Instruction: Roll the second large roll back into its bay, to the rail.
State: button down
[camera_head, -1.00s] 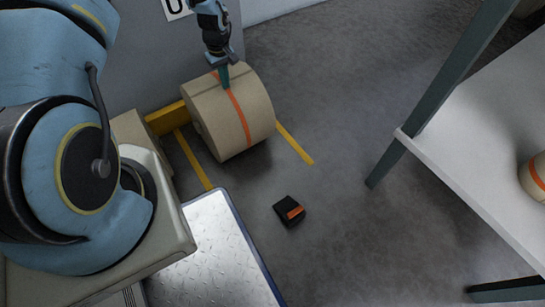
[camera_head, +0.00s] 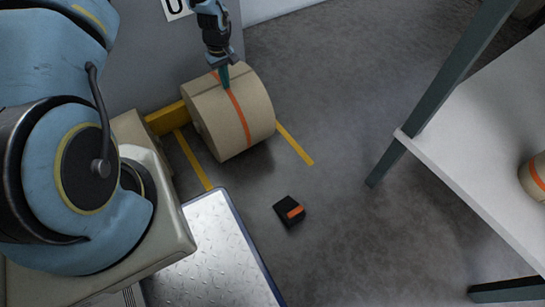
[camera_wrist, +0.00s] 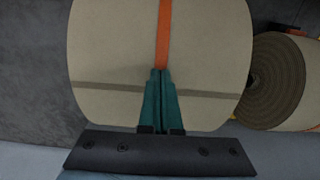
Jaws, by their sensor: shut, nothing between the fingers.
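A large kraft roll (camera_head: 236,118) with an orange band lies on its side on the floor, between two yellow floor lines. It fills most of the wrist view (camera_wrist: 115,45). A yellow rail (camera_head: 166,118) runs along the wall behind its left end; whether the roll touches it cannot be told. My gripper (camera_head: 225,84) is shut and empty, its green fingers pointing down at the roll's upper surface beside the orange band. In the wrist view the fingertips (camera_wrist: 160,72) overlap the roll at the band; contact is hard to judge.
Another roll (camera_wrist: 278,80) shows its wound end at right in the wrist view. A black box with an orange stripe (camera_head: 290,211) lies on the floor in front. A metal-plated platform (camera_head: 222,257) is at bottom. A white table (camera_head: 480,160) with green legs stands at right.

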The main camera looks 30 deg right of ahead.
jog(key=shift+f, duration=0.1)
dwell(0.6)
jog(key=shift+w+a+f+b, duration=0.15)
jog(key=shift+w+b, duration=0.25)
jog(key=shift+w, duration=0.75)
jog(key=shift+w, duration=0.25)
jog(key=shift+w+a+b, duration=0.15)
jog(key=shift+w+b, duration=0.2)
jog(key=shift+w, duration=0.5)
jog(key=shift+r, duration=0.2)
jog(key=shift+w+r+p, duration=0.15)
jog(key=shift+r+p, duration=1.6)
jog(key=shift+r, duration=0.85)
